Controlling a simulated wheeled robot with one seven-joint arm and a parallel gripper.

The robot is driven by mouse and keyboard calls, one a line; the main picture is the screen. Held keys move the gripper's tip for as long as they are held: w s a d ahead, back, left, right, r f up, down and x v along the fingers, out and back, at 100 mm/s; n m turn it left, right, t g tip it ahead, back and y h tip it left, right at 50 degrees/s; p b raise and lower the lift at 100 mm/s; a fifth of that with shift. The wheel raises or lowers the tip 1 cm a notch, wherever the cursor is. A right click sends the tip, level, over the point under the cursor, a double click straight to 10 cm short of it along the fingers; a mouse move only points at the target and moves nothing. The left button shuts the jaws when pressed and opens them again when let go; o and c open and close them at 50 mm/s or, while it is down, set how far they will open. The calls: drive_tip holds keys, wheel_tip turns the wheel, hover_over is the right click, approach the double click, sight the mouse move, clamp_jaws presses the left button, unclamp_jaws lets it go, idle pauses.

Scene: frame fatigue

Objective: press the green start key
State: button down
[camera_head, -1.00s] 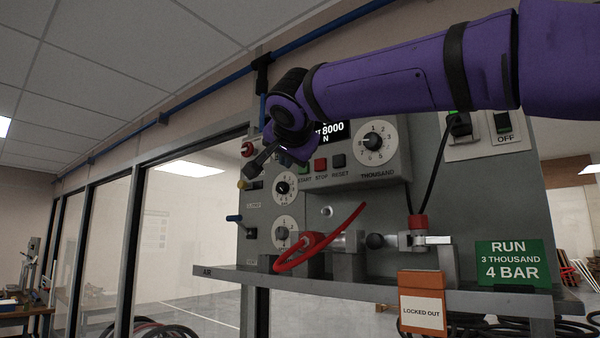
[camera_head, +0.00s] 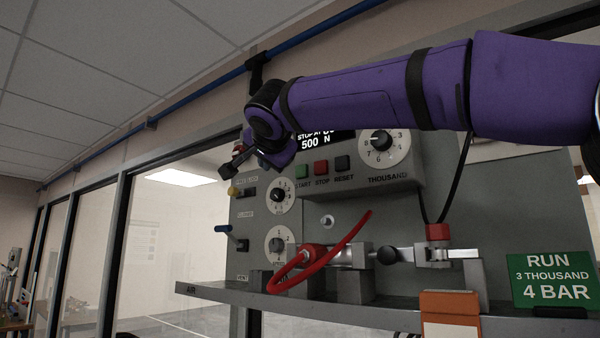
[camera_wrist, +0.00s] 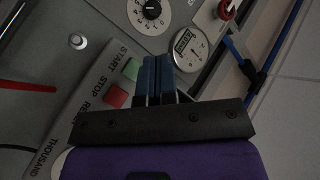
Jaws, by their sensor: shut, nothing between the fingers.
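The green start key (camera_head: 302,171) is the left one of a row of keys on the grey control box, above the word START. It also shows in the wrist view (camera_wrist: 131,69), just left of the fingers. My gripper (camera_head: 226,172) is shut and empty, left of the keys in the head view and apart from the start key there. In the wrist view my gripper (camera_wrist: 158,62) shows two dark blue fingers together, beside the key, over the panel. I cannot tell their distance from the panel.
The red stop key (camera_head: 321,167) and dark reset key (camera_head: 342,163) sit right of start. A green sign (camera_head: 553,279) reads RUN, 3 THOUSAND, 4 BAR.

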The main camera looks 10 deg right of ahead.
sight(301, 171)
drive_tip(key=w+d, duration=0.5)
drive_tip(key=shift+w+d, duration=0.3)
drive_tip(key=shift+d, duration=0.05)
drive_tip(key=shift+w+d, duration=0.1)
idle(2.0)
drive_tip(key=shift+w+d, duration=0.2)
